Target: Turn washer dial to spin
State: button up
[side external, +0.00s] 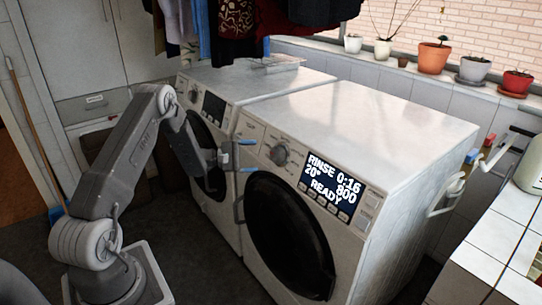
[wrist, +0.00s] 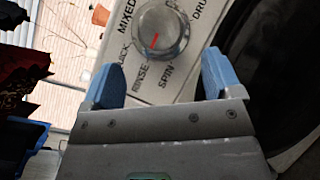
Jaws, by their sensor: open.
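The washer dial (side external: 279,154) is a round silver knob on the front panel of the nearer white washer (side external: 350,110). In the wrist view the dial (wrist: 161,28) shows a red mark pointing down-left toward the RINSE label (wrist: 141,76). The SPIN label (wrist: 167,76) is just to the right of RINSE. The washer display (side external: 335,184) reads RINSE, 20°, 0:16, 800, READY. My gripper (side external: 247,156) is open and empty, to the left of the dial and apart from it. Its blue fingertips (wrist: 160,74) straddle the panel below the dial in the wrist view.
A second white washer (side external: 208,97) stands directly left of the first. The dark round door (side external: 285,235) is below the panel. Clothes (side external: 238,25) hang above the machines. Potted plants (side external: 434,56) line the back ledge. A tiled counter (side external: 490,250) is at right.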

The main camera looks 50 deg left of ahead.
aim_at(274, 156)
jog(key=x, duration=0.7)
jog(key=shift+c, duration=0.4)
jog(key=c, duration=0.8)
jog(key=shift+s+n, duration=0.1)
jog(key=shift+n, duration=0.2)
jog(key=n+t+y, duration=0.1)
jog(key=n, duration=0.1)
jog(key=n+t, duration=0.2)
jog(key=n, duration=0.1)
jog(key=shift+d+f+y, duration=0.2)
jog(key=shift+f+y, duration=0.05)
jog(key=shift+y, duration=0.15)
jog(key=n+t+y, duration=0.1)
jog(key=n, duration=0.2)
jog(key=n+t+y, duration=0.1)
jog(key=n+y, duration=0.1)
jog(key=n, duration=0.1)
jog(key=shift+d+f, duration=0.1)
jog(key=shift+d, duration=0.1)
jog(key=shift+n+y, duration=0.4)
jog(key=shift+n, duration=0.1)
jog(key=o, duration=0.9)
